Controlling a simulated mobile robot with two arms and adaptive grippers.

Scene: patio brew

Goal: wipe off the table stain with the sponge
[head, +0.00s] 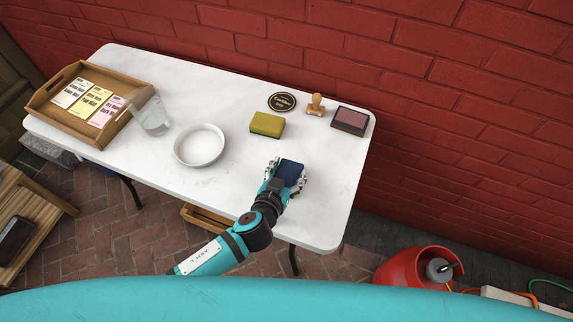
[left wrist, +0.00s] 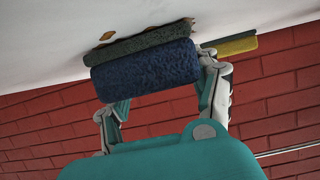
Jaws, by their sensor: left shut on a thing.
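My left gripper (head: 286,176) is over the near right part of the white table (head: 225,90), shut on a dark blue sponge (head: 291,170). In the left wrist view, the blue sponge (left wrist: 146,72) sits between the fingers, with its dark green-grey layer towards the table. Small brown patches (left wrist: 106,36), likely the edge of the stain, show on the table just past the sponge; the rest is hidden. I cannot tell whether the sponge touches the table. In the head view the stain is not visible. My right gripper is not in view.
A yellow-green sponge (head: 267,125) lies beyond the gripper. Behind it are a black round coaster (head: 282,102), a wooden stamp (head: 315,104) and an ink pad (head: 350,121). A white bowl (head: 199,146), a glass pitcher (head: 153,118) and a wooden tray (head: 62,113) stand left.

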